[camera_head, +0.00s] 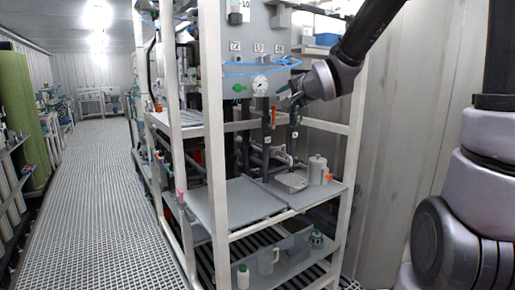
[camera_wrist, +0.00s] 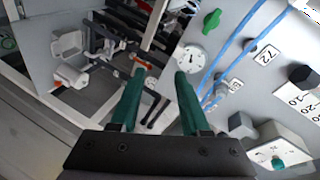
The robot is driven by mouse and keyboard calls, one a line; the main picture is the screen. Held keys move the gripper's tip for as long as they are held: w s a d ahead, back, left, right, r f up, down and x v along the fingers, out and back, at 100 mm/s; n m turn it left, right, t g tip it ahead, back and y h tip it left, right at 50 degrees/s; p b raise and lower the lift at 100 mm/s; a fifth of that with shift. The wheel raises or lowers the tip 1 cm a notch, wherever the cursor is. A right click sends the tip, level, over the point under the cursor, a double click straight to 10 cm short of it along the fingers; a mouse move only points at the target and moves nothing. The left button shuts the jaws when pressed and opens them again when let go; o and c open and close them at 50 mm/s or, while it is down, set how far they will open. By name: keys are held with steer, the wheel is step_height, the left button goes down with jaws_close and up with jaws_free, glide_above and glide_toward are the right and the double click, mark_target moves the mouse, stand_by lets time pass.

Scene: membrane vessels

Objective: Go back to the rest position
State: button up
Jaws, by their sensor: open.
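My gripper (camera_wrist: 160,74) has two green fingers that stand apart in the wrist view, with nothing held between them. In the head view my gripper (camera_head: 288,98) is small and partly hidden by the wrist. It is at the front of the grey panel (camera_head: 236,107), just right of the round white gauge (camera_head: 261,84). In the wrist view the gauge (camera_wrist: 190,57) lies just beyond the right fingertip; I cannot tell whether they touch. My arm reaches in from the upper right.
The white-framed rack (camera_head: 213,130) has posts close to the arm. Blue tubes (camera_head: 245,64), a green valve handle (camera_head: 239,88) and dark pipes (camera_head: 267,125) are near my gripper. A white jug (camera_head: 317,171) stands on the shelf below. The grated aisle (camera_head: 95,200) at left is clear.

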steer(key=s+d+n+g+h, duration=0.25)
steer(key=s+d+h, duration=0.25)
steer(key=s+d, duration=0.5)
steer(key=s+d+n+g, duration=0.1)
steer(key=s+d+g, duration=0.1)
steer(key=s, duration=0.6)
steer(key=s+d+n+g+y, duration=0.1)
steer(key=s+d, duration=0.3)
steer(key=s, duration=0.4)
steer(key=shift+f+n+g+y, duration=0.3)
steer(key=shift+n+g, duration=0.15)
steer(key=shift+g, duration=0.1)
steer(key=shift+a, duration=0.2)
